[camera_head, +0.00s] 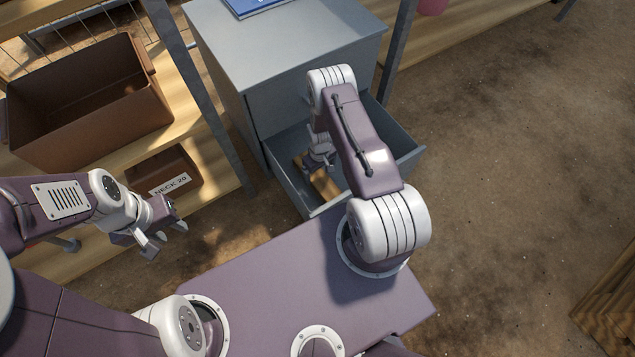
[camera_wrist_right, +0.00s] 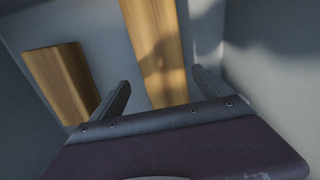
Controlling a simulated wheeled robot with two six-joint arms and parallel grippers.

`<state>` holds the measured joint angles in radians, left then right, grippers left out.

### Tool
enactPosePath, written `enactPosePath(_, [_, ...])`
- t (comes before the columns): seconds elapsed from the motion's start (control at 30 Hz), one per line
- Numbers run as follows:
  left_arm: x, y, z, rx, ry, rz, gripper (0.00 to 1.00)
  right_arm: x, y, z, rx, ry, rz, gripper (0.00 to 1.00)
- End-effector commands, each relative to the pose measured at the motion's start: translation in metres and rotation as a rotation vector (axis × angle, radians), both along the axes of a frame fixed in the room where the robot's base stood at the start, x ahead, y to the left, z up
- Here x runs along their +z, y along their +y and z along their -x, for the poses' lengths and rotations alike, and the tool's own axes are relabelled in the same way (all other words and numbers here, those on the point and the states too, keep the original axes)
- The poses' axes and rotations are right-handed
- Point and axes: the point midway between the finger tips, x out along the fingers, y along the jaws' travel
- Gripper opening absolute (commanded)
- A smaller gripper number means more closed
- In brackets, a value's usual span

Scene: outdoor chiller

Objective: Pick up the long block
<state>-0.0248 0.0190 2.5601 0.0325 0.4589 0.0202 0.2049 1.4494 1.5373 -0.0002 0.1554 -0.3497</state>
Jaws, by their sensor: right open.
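A long wooden block (camera_wrist_right: 155,45) lies on the drawer floor in the right wrist view and runs out of the top of the frame. A shorter wooden block (camera_wrist_right: 62,82) lies to its left. My right gripper (camera_wrist_right: 160,88) is open, with the near end of the long block showing between its fingers; I cannot tell the height gap. In the head view the right gripper (camera_head: 318,163) is down inside the drawer, and wood (camera_head: 325,184) shows beside it, partly hidden by the arm. My left gripper (camera_head: 166,240) is open and empty, outside the drawer.
The open drawer (camera_head: 405,155) of a grey cabinet (camera_head: 290,40) has walls close around my right gripper. A wooden shelf at left holds a large brown bin (camera_head: 85,95) and a small labelled box (camera_head: 165,172). A metal post (camera_head: 205,95) stands beside the cabinet.

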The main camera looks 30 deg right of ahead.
Motion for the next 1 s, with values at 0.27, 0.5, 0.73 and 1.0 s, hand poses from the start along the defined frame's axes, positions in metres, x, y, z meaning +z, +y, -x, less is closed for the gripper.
enactPosePath(0.27, [-0.034, 0.0, 0.0, 0.0, 0.0, 0.0, 0.36, -0.037, 0.007, -0.001, 0.001, 0.0, 0.0, 0.89])
enactPosePath(0.5, [-0.04, 0.0, 0.0, 0.0, 0.0, 0.0, 0.36, -0.05, 0.007, -0.002, 0.0, -0.001, 0.0, 0.89])
enactPosePath(0.73, [-0.04, 0.0, 0.0, 0.0, 0.0, 0.0, 0.36, -0.049, 0.007, -0.002, 0.0, -0.001, 0.0, 0.5])
enactPosePath(1.0, [-0.04, 0.0, 0.0, 0.0, 0.0, 0.0, 0.36, -0.049, 0.007, -0.002, 0.0, -0.002, 0.001, 0.0])
